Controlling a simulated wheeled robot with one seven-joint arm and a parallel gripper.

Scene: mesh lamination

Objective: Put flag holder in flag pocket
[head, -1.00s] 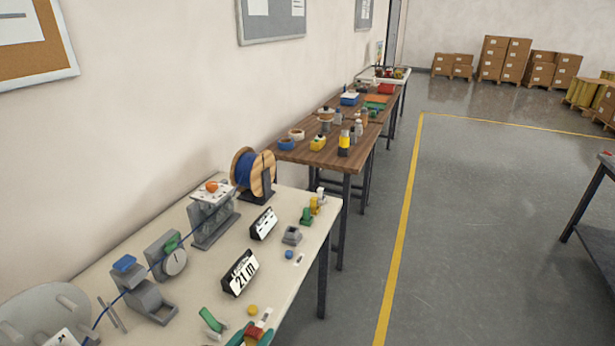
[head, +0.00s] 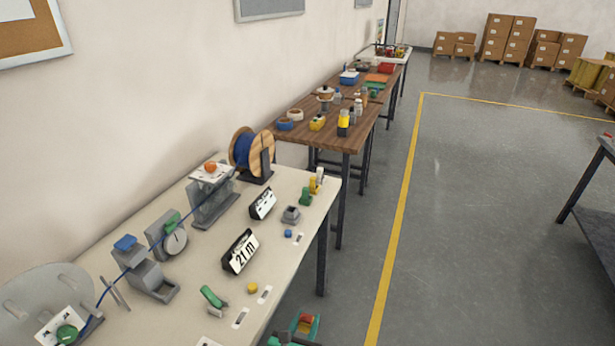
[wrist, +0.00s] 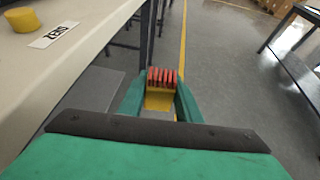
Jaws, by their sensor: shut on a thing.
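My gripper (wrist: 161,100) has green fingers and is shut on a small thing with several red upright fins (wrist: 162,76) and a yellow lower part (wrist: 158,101). I take this for the flag holder. In the head view the gripper (head: 301,328) is at the bottom edge, off the right side of the pale table (head: 190,310), with red showing between its fingers. The held thing is apart from the table, over the floor. I cannot tell which thing is the flag pocket.
The table bears a blue cable spool (head: 252,152), a "21 m" display (head: 240,251), a green lever (head: 212,297), a yellow button (head: 252,287) and a small grey open block (head: 291,214). A wooden table (head: 335,130) stands beyond. Floor to the right is clear up to a dark table (head: 590,215).

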